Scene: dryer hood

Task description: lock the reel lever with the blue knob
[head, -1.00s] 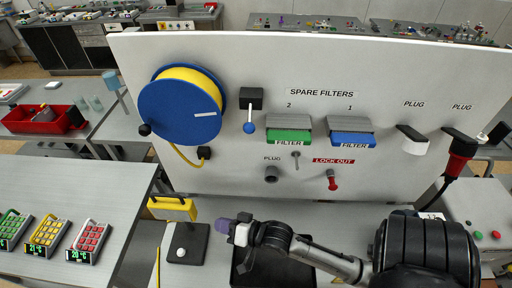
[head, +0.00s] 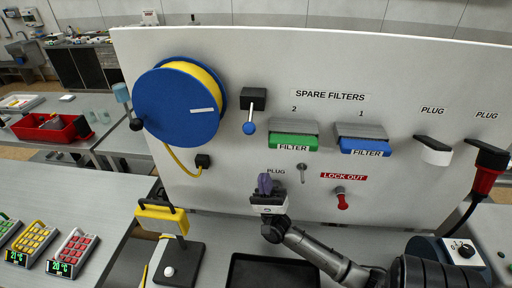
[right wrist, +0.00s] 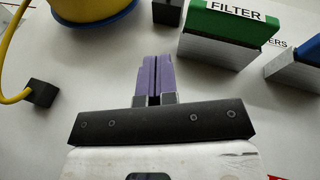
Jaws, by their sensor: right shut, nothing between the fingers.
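The reel (head: 176,108) is a large blue disc with a yellow rim, mounted on the white panel. To its right is the reel lever's black block (head: 254,98). The lever hangs straight down and ends in the blue knob (head: 249,127). My right gripper (head: 265,180) has purple fingers, shut and empty, below the knob and apart from it. In the right wrist view the shut fingers (right wrist: 154,78) point up the panel toward a dark block (right wrist: 168,10), likely the lever's. The knob is not visible there. My left gripper is not in view.
Right of the lever are the green filter (head: 292,142) and the blue filter (head: 363,146). A red lock-out handle (head: 342,201) and a small grey toggle (head: 302,173) are lower. A yellow box (head: 162,218) on a stand and a black tray (head: 268,284) are below.

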